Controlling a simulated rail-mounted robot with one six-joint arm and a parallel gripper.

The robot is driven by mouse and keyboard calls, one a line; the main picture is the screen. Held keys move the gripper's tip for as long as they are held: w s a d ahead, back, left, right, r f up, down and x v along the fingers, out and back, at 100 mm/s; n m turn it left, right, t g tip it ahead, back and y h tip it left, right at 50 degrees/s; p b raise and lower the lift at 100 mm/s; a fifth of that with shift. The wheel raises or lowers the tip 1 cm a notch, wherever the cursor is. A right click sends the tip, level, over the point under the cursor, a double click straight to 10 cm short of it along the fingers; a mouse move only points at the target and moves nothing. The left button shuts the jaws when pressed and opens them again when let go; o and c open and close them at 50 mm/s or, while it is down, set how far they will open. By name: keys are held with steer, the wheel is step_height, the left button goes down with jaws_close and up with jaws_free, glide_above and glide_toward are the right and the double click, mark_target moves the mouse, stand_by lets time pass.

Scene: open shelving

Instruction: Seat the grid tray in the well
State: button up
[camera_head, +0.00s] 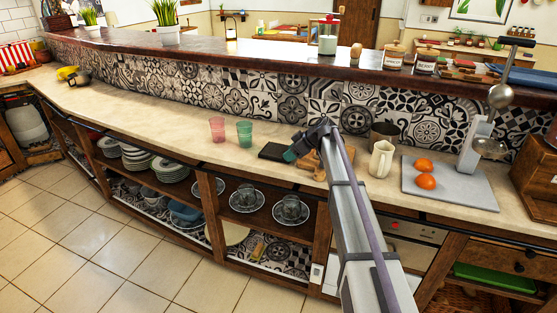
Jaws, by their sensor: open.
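My arm reaches in from the bottom right over the counter, and its dark end with my gripper (291,155) hangs low over the worktop. The fingers are small and partly hidden by the wrist. Nothing shows held in them. A flat black square piece (273,152) lies on the counter just left of my gripper. I cannot tell whether it is the grid tray or the well. A light brown wooden item (318,174) sits beside it, partly hidden behind my arm. No grid pattern can be made out at this size.
A pink glass (217,130) and a green glass (244,134) stand left of the black piece. Right of my arm are a cream jug (381,159), a dark cup (383,133) and a grey board (450,188) with oranges. A raised wooden ledge (200,50) runs behind.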

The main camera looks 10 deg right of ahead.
steer(key=shift+a, duration=0.1)
jaws_close()
stand_by(0.3)
